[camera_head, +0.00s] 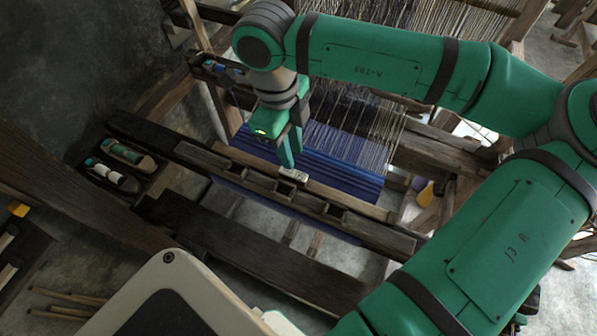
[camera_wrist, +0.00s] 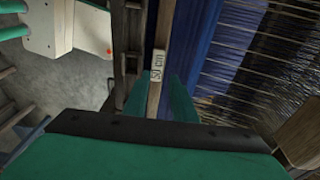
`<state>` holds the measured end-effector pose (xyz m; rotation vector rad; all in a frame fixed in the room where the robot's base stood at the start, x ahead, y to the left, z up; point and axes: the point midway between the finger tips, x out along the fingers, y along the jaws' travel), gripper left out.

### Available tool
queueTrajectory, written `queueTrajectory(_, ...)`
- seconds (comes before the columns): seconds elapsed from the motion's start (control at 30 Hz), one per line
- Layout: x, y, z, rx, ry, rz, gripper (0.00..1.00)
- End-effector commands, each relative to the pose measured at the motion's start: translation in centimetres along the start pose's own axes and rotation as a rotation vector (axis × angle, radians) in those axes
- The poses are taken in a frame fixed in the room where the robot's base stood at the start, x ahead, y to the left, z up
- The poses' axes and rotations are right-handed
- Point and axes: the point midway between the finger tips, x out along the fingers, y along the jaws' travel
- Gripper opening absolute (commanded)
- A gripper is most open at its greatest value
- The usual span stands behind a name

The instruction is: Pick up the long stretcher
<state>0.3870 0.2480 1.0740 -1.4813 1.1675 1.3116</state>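The long stretcher (camera_head: 345,200) looks like a pale wooden bar lying along the front edge of the blue cloth on the loom. It carries a white label (camera_head: 293,174) with a length in cm; the label also shows in the wrist view (camera_wrist: 157,65). My gripper (camera_head: 288,162) is above the bar, close to the label. In the wrist view my gripper (camera_wrist: 158,100) is open, with one green finger on each side of the stretcher (camera_wrist: 164,25). I cannot tell whether the fingers touch it.
A dark slotted wooden beam (camera_head: 270,186) runs close beside the stretcher. Blue cloth (camera_head: 340,178) and warp threads (camera_head: 350,130) lie behind it. A tray at left holds shuttles (camera_head: 122,152). A dark bench plank (camera_head: 250,245) lies in front.

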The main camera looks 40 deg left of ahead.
Motion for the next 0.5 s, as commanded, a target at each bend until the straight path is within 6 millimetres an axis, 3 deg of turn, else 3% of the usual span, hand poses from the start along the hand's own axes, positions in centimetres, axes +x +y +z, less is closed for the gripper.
queueTrajectory(0.33,2.9,0.1,0.1,-0.002,-0.002,0.002,0.24)
queueTrajectory(0.5,5.3,0.1,-0.1,0.001,-0.002,0.003,0.24)
